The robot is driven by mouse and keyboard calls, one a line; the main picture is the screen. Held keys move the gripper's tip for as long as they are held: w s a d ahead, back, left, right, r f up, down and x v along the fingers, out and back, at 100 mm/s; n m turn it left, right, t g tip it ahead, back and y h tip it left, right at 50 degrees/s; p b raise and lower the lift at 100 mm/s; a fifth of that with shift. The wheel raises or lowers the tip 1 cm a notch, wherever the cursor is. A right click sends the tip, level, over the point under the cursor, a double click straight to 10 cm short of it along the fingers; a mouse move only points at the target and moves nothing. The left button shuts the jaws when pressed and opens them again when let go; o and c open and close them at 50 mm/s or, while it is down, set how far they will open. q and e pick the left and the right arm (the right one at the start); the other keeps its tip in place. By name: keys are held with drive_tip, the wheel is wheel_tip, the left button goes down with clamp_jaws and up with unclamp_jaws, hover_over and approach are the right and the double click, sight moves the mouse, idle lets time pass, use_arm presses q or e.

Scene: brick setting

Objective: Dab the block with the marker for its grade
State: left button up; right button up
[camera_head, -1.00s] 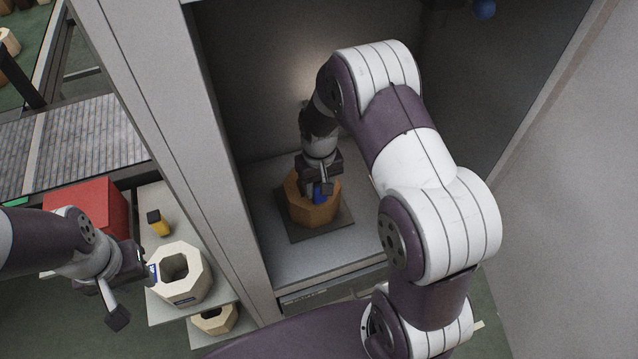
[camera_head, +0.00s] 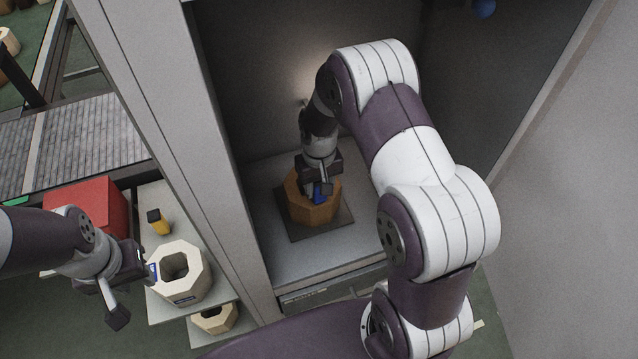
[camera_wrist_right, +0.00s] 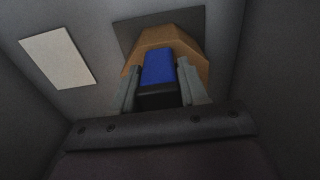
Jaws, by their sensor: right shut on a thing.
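An orange-brown octagonal block (camera_head: 300,211) sits on a dark square plate (camera_head: 334,224) inside a grey booth; it also shows in the right wrist view (camera_wrist_right: 150,42). My right gripper (camera_head: 319,190) is over the block, shut on a blue marker with a black part (camera_wrist_right: 159,68). The marker hides part of the block, and I cannot tell whether its tip touches. A yellow marker with a black end (camera_head: 160,226) stands on the shelf outside the booth. My left gripper (camera_head: 134,287) is open and empty, beside a pale octagonal block (camera_head: 190,258).
The booth's left post (camera_head: 185,140) stands between my two grippers. A red box (camera_head: 98,204) is behind my left arm. Another pale block (camera_head: 218,320) lies on a lower shelf. A roller conveyor (camera_head: 80,135) is at the far left. A pale panel (camera_wrist_right: 58,57) shows in the right wrist view.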

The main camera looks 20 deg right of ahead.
drive_tip(key=shift+s, duration=0.1)
wheel_tip(320, 180, up, 7)
drive_tip(key=p, duration=0.6)
drive_tip(key=shift+f, duration=0.15)
